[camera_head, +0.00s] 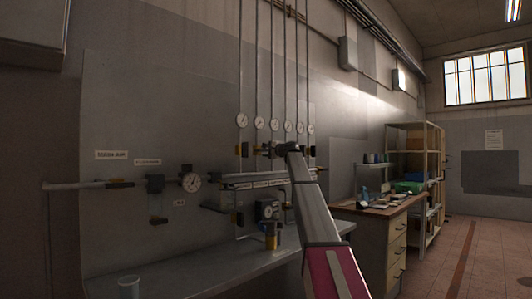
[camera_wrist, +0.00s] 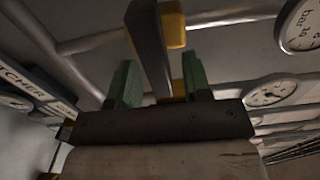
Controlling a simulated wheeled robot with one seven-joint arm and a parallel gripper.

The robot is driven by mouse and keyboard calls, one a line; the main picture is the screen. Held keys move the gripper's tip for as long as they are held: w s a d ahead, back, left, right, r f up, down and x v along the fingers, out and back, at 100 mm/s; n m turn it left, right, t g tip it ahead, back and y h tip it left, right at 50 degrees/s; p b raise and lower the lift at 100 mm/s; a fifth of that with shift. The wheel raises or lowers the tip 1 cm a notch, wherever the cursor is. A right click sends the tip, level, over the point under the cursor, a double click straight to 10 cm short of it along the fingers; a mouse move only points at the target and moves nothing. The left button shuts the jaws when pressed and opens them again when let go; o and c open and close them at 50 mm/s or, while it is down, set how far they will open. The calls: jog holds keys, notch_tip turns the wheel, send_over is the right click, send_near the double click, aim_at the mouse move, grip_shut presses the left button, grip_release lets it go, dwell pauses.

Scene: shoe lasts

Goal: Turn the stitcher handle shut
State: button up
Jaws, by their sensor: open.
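My gripper (camera_wrist: 158,64) is open in the wrist view, its two green fingers apart. A dark flat lever handle (camera_wrist: 148,38) comes down from the top of the view between the fingers, with yellow-orange parts (camera_wrist: 173,24) beside it. I cannot tell whether either finger touches it. A label (camera_wrist: 30,85) at the left ends in "TCHER". In the head view my gripper (camera_head: 272,150) is at the row of valves on the wall, below the gauges; the handle there is too small or hidden to make out.
Wall pipes with several round gauges (camera_head: 259,123) rise above my gripper. A cluttered desk (camera_head: 385,208) and shelves stand right; the floor there is clear.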

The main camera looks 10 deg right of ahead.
jog(key=v, duration=1)
jog(key=shift+s, duration=0.15)
jog(key=shift+d, duration=0.1)
